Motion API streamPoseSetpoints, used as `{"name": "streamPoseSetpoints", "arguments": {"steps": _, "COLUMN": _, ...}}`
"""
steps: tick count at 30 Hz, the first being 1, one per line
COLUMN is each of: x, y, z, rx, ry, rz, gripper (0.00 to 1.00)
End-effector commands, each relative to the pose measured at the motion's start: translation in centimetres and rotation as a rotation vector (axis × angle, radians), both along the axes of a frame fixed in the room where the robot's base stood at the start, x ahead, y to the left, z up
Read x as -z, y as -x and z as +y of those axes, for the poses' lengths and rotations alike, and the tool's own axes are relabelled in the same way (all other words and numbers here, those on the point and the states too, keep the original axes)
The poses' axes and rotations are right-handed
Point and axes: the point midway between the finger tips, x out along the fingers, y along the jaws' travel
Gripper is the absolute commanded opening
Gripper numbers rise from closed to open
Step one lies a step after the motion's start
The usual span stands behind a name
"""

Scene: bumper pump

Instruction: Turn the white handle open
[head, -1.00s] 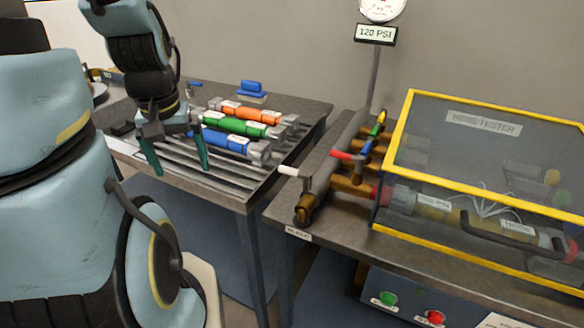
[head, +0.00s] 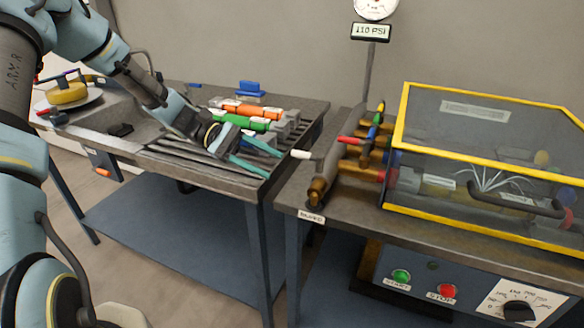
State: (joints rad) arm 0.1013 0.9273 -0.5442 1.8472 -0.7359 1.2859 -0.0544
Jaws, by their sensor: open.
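The white handle (head: 302,154) sits at the near left end of the pipe manifold (head: 322,180) on the right bench. It points left, out past the bench edge. My gripper (head: 259,158) is open and empty, with its green fingers pointing right toward the white handle. A gap remains between the fingertips and the handle. My gripper is over the left bench and covers part of the bumpers there. The gauge display (head: 370,31) above the manifold reads 110 PSI.
Red (head: 350,140), blue and green handles stand farther back on the manifold. The yellow-framed tester box (head: 398,145) is just right of it. An orange bumper (head: 245,109) and a green bumper (head: 240,123) lie on the left bench. Start and stop buttons (head: 447,291) are below.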

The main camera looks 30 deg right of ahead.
Motion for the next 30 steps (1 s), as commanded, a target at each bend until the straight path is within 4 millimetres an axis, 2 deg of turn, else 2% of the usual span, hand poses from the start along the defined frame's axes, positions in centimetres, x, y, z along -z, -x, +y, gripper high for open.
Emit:
{"name": "streamPoseSetpoints", "arguments": {"steps": 3, "x": -0.8, "y": -0.3, "z": -2.2, "rx": -0.009, "ry": 0.082, "rz": 0.115, "gripper": 0.51}}
{"name": "streamPoseSetpoints", "arguments": {"steps": 11, "x": -2.1, "y": -0.1, "z": -3.9, "rx": -0.015, "ry": 0.148, "rz": 0.204, "gripper": 0.51}}
{"name": "streamPoseSetpoints", "arguments": {"steps": 24, "x": -2.2, "y": 6.3, "z": -7.8, "rx": -0.013, "ry": 0.143, "rz": 0.201, "gripper": 0.51}}
{"name": "streamPoseSetpoints", "arguments": {"steps": 30, "x": -2.0, "y": 8.0, "z": -9.0, "rx": -0.015, "ry": 0.144, "rz": 0.199, "gripper": 0.51}}
